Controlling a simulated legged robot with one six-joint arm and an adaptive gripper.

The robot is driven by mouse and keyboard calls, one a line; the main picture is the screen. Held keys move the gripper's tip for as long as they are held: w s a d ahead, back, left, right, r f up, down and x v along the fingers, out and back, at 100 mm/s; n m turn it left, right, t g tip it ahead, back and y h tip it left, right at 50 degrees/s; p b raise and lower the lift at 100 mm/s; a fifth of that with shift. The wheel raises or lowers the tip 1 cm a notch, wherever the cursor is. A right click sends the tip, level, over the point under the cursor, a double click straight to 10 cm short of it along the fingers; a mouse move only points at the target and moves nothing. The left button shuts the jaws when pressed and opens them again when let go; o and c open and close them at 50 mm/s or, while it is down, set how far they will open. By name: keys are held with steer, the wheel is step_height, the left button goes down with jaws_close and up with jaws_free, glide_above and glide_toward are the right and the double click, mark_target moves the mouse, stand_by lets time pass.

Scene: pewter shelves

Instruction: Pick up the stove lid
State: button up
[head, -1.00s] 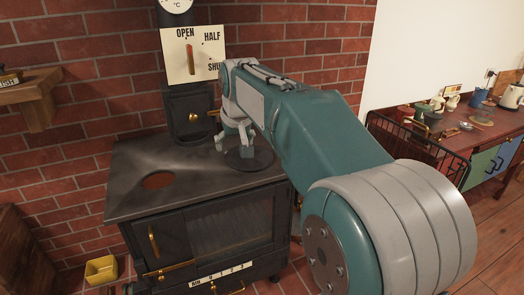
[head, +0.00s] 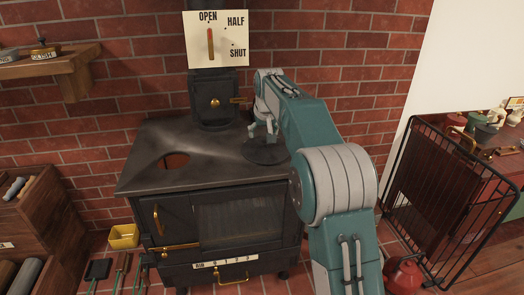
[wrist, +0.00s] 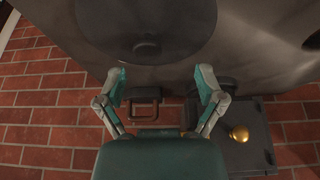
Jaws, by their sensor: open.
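The stove lid (head: 262,153) is a dark round disc lying on the right part of the black stove top (head: 205,170). In the wrist view the lid (wrist: 140,22) fills the upper middle, with a small round knob (wrist: 147,48) near its lower edge. My gripper (head: 262,132) is above the lid's far side in the head view. In the wrist view my gripper (wrist: 162,78) has its two fingers spread wide with nothing between them. The fingertips lie just below the knob in that picture. I cannot tell the height gap between the fingertips and the lid.
An open round hole (head: 174,161) is at the stove top's left. The flue box (head: 213,103) and brick wall (head: 140,80) stand behind. A brass knob (wrist: 239,133) is close to my right finger. A black wire rack (head: 440,200) stands right, and a yellow bin (head: 124,237) left.

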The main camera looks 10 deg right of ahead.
mark_target(264, 141)
steer(key=d+f, duration=0.1)
steer(key=w+d+f, duration=0.1)
steer(key=shift+w+d+f, duration=0.1)
steer(key=shift+d+f, duration=0.05)
steer(key=shift+d, duration=0.2)
steer(key=f, duration=0.1)
steer(key=w+f, duration=0.1)
steer(key=a+f, duration=0.1)
steer(key=shift+w, duration=0.35)
steer(key=shift+a+f, duration=0.1)
steer(key=shift+a, duration=0.4)
steer(key=shift+c, duration=1)
steer(key=shift+d, duration=0.55)
steer(key=c, duration=1)
steer(key=shift+d, duration=0.1)
jaws_close()
